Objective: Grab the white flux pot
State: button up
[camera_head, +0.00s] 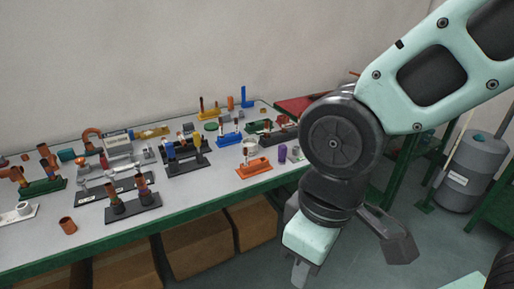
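A small white, cup-like piece (250,147) shows at the orange stand (253,168), near the table's front right part. Another small white round piece (23,208) sits on a pale base at the table's left edge. Both are small, and I cannot tell for sure which is the flux pot. My gripper (300,272) hangs in front of the table's right end, pointing down, apart from both white pieces.
The grey table (210,178) with green edging holds several stands, copper fittings and tools. A purple cylinder (282,153) stands right of the orange stand. A copper cup (68,226) is near the front left. Cardboard boxes (197,245) are below. A grey tank (470,170) stands at right.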

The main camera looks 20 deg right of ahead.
aim_at(252, 143)
jog(key=i+j, duration=0.2)
jog(key=j, duration=0.15)
jog(key=i+j, duration=0.2)
jog(key=j, duration=0.15)
jog(key=i+j+z, duration=0.1)
jog(key=i+j, duration=0.35)
jog(key=j, duration=0.2)
jog(key=i+j, duration=0.2)
jog(key=j, duration=0.2)
jog(key=i+j, duration=0.15)
jog(key=i, duration=0.15)
jog(key=l+z, duration=0.05)
